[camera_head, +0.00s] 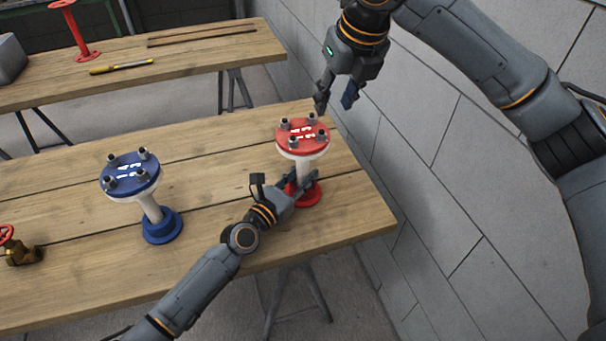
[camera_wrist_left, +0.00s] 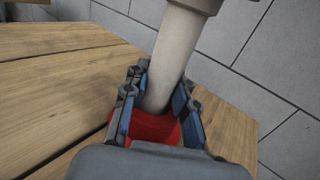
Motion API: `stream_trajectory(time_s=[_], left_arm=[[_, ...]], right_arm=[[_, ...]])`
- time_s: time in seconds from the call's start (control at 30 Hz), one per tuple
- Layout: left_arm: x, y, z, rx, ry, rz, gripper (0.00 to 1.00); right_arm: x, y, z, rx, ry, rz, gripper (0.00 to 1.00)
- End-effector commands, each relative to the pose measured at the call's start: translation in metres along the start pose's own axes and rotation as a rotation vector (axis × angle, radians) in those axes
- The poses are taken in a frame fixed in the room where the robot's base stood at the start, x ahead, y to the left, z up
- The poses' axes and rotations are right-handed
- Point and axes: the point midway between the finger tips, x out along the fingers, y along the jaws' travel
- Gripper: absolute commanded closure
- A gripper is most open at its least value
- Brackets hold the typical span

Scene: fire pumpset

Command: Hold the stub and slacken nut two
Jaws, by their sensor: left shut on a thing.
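A red flanged stub (camera_head: 304,172) stands upright near the right end of the wooden table. Its red top flange (camera_head: 302,137) carries several grey nuts and white numbers. My left gripper (camera_head: 304,182) is shut on the stub's white pipe, low down just above the red base. In the left wrist view the pipe (camera_wrist_left: 176,55) stands between the fingers of that gripper (camera_wrist_left: 158,98). My right gripper (camera_head: 336,103) is open and empty, above and to the right of the red flange, apart from it. Which nut is number two is too small to be sure.
A similar blue flanged stub (camera_head: 131,173) stands on the table (camera_head: 70,200) to the left. A brass valve with a red handwheel (camera_head: 17,248) is at the far left. A back bench (camera_head: 190,55) holds a yellow tool (camera_head: 121,66). A block wall (camera_head: 430,130) is close on the right.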

Motion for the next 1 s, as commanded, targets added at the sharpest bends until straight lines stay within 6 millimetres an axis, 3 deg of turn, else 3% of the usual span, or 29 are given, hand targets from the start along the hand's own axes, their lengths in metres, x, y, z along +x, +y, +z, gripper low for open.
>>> stream_trajectory(time_s=[0.27, 0.43, 1.0], left_arm=[[0.000, 0.000, 0.000, 0.000, 0.001, 0.000, 1.00], [0.000, 0.000, 0.000, 0.000, 0.001, 0.000, 1.00], [0.000, 0.000, -0.001, 0.001, 0.001, 0.000, 1.00]], right_arm=[[0.000, 0.000, 0.000, 0.009, 0.000, 0.000, 0.59], [-0.001, 0.001, 0.000, 0.135, -0.001, -0.006, 0.59], [-0.010, 0.009, -0.001, 1.241, -0.038, -0.043, 0.59]])
